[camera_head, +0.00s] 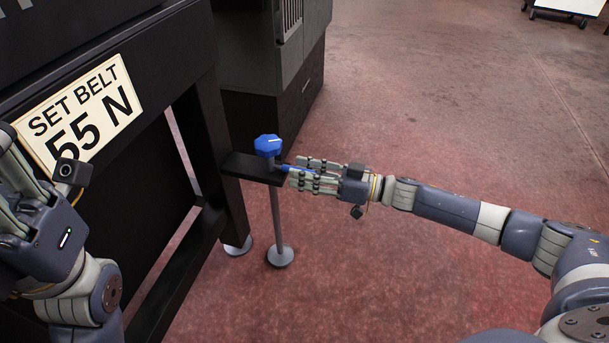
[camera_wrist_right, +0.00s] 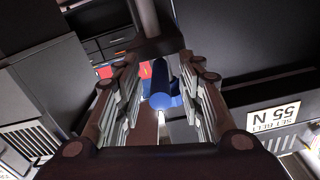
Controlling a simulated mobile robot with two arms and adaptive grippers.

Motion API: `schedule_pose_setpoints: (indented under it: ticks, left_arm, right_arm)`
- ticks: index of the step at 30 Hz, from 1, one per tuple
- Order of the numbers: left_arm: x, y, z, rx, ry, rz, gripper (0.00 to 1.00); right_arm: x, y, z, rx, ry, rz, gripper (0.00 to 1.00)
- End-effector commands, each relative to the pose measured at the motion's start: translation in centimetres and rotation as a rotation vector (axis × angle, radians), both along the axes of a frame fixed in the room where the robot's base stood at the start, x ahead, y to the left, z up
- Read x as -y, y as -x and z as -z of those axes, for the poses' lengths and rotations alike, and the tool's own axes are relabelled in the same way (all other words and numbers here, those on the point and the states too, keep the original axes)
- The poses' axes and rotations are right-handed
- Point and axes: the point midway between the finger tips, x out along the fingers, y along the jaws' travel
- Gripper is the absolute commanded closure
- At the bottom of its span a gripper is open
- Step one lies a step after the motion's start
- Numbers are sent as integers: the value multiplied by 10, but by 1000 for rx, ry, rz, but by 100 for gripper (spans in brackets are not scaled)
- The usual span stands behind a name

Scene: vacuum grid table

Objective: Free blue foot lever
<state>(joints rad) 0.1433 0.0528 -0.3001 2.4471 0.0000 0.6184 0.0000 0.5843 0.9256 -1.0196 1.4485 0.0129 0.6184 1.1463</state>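The blue foot lever is a short blue bar (camera_head: 295,169) with a blue knob (camera_head: 268,145) standing just beside it, at the end of a black bracket (camera_head: 250,168) on the machine's leg. My right gripper (camera_head: 304,173) reaches in from the right, its fingers on either side of the bar. In the right wrist view the blue bar (camera_wrist_right: 160,86) lies between the fingers of the right gripper (camera_wrist_right: 160,98), with gaps showing on both sides, so it looks open around the bar. My left gripper (camera_head: 18,185) is at the left edge, partly cut off; its fingertips are unclear.
A black machine frame (camera_head: 205,130) fills the left, with a sign reading SET BELT 55 N (camera_head: 80,112). A thin post with a round foot (camera_head: 280,257) stands under the bracket. A dark cabinet (camera_head: 300,80) stands behind.

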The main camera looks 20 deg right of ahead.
Motion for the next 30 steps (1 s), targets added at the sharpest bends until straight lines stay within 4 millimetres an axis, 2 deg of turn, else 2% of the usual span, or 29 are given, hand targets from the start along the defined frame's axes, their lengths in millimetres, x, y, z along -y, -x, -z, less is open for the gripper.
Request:
schedule_pose_setpoints:
  ticks: [7, 8, 12, 24, 28, 30]
  left_arm:
    - [0, 0, -1, 1, 0, 0, 64]
    - [0, 0, -1, 1, 0, 0, 64]
    - [0, 0, -1, 1, 0, 0, 64]
    - [0, 1, -2, 2, 1, 1, 64]
    - [-1, 2, -7, 4, 3, 2, 64]
    - [-1, -5, 2, -36, 1, 1, 64]
  right_arm:
    - [-1, 0, -1, 1, 1, 0, 64]
    - [-1, 0, -1, 1, 1, 0, 69]
    - [-1, 0, -1, 1, 1, 0, 100]
    - [-2, 0, 0, -2, 1, 2, 100]
    - [-10, -1, -2, -2, 0, 12, 100]
    - [-18, -2, -3, -3, -2, 21, 100]
